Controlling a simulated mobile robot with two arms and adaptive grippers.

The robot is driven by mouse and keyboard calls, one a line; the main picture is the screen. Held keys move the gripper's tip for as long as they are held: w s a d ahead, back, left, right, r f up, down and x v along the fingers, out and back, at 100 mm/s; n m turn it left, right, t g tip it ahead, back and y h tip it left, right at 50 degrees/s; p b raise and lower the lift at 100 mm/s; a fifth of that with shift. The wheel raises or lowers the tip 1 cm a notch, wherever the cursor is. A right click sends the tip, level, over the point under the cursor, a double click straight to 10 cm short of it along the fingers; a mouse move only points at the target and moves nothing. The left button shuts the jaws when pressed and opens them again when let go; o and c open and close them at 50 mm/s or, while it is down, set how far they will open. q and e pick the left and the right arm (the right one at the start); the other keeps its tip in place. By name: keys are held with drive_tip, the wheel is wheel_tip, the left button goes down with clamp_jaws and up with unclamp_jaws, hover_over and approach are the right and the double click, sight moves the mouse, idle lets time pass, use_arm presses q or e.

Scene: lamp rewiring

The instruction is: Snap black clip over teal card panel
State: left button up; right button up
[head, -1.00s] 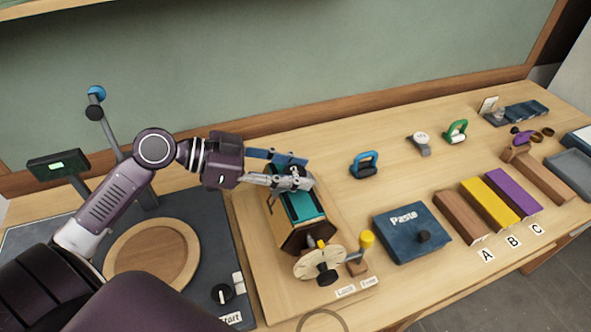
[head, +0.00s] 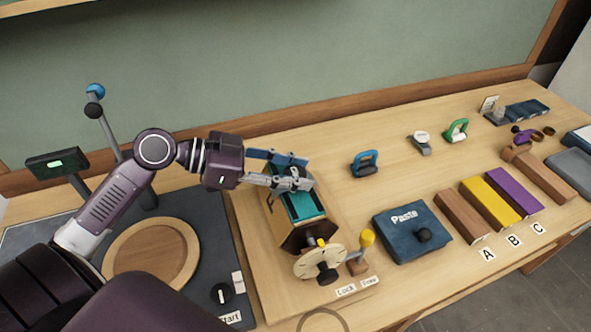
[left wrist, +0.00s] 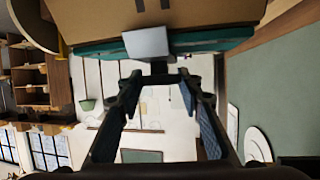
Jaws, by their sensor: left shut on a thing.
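The teal card panel (head: 302,206) lies on top of a wooden block-like holder (head: 305,238) near the table's middle; its edge also shows at the top of the left wrist view (left wrist: 100,48). My left gripper (head: 296,178) reaches in from the left to the panel's far end. In the left wrist view its fingertips (left wrist: 158,72) close on a small dark piece, which seems to be the black clip (left wrist: 158,67). A light grey plate (left wrist: 146,43) shows against the panel edge there. In the head view the fingers hide the clip, so its seating is unclear. My right gripper is out of view.
A pale dial (head: 318,262) and a yellow-topped post (head: 367,238) stand at the holder's near end. A blue Paste box (head: 411,232) is to the right, then coloured blocks (head: 488,203). A blue-handled clamp-like piece (head: 364,164) stands behind.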

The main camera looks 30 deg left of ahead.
use_arm(q)
drive_tip(key=shift+f+b, duration=0.45)
drive_tip(key=shift+f, duration=0.15)
idle(0.7)
drive_tip(key=shift+s+f, duration=0.15)
drive_tip(key=shift+f, duration=0.1)
idle(0.9)
drive_tip(key=o, duration=1.1)
drive_tip(key=shift+r, duration=0.1)
drive_tip(key=shift+o, duration=0.3)
drive_tip(key=o, duration=0.5)
drive_tip(key=shift+r, duration=0.1)
drive_tip(key=shift+c, duration=0.2)
drive_tip(key=shift+r, duration=0.1)
